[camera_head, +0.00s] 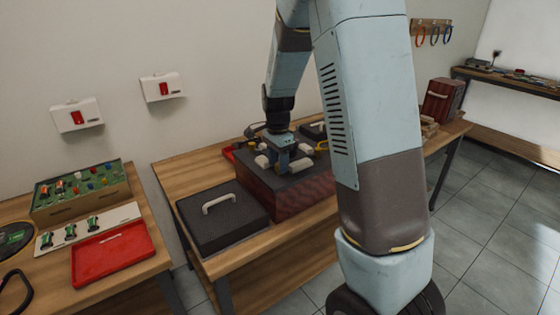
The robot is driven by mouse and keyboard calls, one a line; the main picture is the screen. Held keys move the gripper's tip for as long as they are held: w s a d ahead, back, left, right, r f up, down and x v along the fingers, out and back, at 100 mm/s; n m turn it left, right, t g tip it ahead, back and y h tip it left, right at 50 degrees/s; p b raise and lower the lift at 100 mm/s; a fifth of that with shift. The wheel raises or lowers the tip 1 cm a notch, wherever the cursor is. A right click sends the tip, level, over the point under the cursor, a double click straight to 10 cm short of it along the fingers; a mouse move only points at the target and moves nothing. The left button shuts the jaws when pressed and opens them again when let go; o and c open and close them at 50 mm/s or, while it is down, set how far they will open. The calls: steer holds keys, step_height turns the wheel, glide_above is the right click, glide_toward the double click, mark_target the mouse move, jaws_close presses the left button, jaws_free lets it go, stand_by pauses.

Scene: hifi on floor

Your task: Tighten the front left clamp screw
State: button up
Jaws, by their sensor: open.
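A dark-topped box with ribbed red sides (305,195) stands on the middle workbench. My gripper (284,166) points down over its top, with its jaws open. Small pale rounded parts (262,161) lie around my fingers on the box top, one to the left and others to the right. I cannot tell which of them is the front left clamp screw, or whether my fingers touch one. A yellow ring-like part (322,146) shows behind on the right. My arm hides part of the box's right side.
A dark lid with a pale handle (222,215) lies left of the box. A left bench holds a red tray (112,252) and a green board with components (80,190). A red toolbox (443,100) stands at the far right. Tiled floor is open at right.

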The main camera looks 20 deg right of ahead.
mark_target(277, 163)
steer(key=shift+r, duration=0.1)
step_height(277, 163, up, 14)
steer(key=shift+f, duration=0.2)
stand_by(0.5)
steer(key=s+r+n+t, duration=0.2)
steer(key=s+n, duration=0.5)
steer(key=s, duration=0.7)
steer(key=s+d+r+n+t, duration=0.1)
steer(key=s+r+n+t, duration=0.2)
steer(key=s, duration=1.1)
steer(key=shift+s+r+n+t, duration=0.35)
steer(key=shift+r+n, duration=0.9)
steer(key=shift+n, duration=1.05)
